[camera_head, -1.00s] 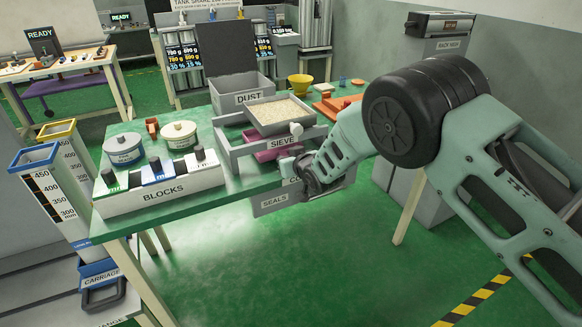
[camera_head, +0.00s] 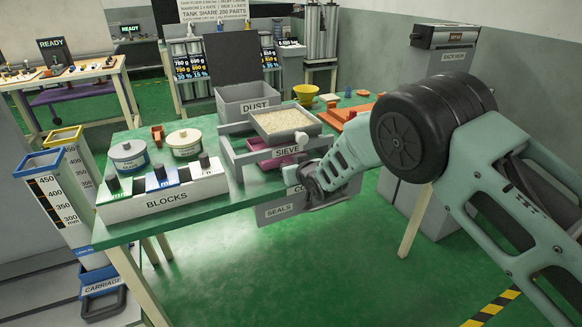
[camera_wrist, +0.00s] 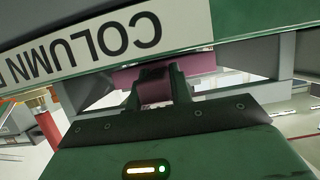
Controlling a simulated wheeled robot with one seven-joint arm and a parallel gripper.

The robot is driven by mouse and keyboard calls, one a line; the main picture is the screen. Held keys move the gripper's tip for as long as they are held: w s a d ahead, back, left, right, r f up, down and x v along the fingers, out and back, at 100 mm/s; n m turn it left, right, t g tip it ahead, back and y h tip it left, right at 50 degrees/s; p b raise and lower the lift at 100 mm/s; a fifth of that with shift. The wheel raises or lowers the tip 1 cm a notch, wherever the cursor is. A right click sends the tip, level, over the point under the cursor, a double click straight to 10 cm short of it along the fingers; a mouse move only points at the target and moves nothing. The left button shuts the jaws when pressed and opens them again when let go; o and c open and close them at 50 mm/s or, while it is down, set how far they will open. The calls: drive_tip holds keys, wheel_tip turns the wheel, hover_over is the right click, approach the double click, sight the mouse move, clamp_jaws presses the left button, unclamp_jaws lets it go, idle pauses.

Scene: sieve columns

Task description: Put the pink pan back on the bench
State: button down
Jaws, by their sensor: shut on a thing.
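The pink pan (camera_head: 278,162) sits low in the grey sieve frame on the green bench (camera_head: 225,214), under the sieve tray. The frame and its SIEVE label hide much of it. In the wrist view, a pink tab of the pan (camera_wrist: 156,92) lies between the two dark fingers of my gripper (camera_wrist: 158,82), and the pan's edge runs behind them. My gripper is shut on this tab at the bench's front edge. In the head view my own wrist covers the fingertips. I cannot tell whether the pan rests on the frame or is lifted.
The sieve tray (camera_head: 284,122) of pale grains sits above the pan. The BLOCKS rack (camera_head: 165,200) stands to the left, with two round tins behind it. The DUST bin (camera_head: 247,104) is behind. A COLUMN sign (camera_wrist: 120,40) is close above my gripper in the wrist view.

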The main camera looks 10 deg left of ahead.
drive_tip(key=shift+f, duration=0.35)
drive_tip(key=c, duration=1.2)
unclamp_jaws()
drive_tip(key=shift+o, duration=0.2)
drive_tip(key=s+d+r+g+h+p, duration=0.2)
drive_tip(key=s+d+r, duration=0.5)
drive_tip(key=s, duration=0.9)
drive_tip(key=s+d+r+g+h+p, duration=0.2)
drive_tip(key=s+d+r+g, duration=0.3)
drive_tip(key=s+d, duration=0.5)
drive_tip(key=s+d+r+g+h+p, duration=0.2)
drive_tip(key=s+d+r, duration=0.6)
drive_tip(key=s, duration=1.4)
wheel_tip(320, 180, up, 2)
drive_tip(key=shift+d+n+g+h+p, duration=0.3)
drive_tip(key=shift+n+g+h+p, duration=0.15)
drive_tip(key=shift+g, duration=0.65)
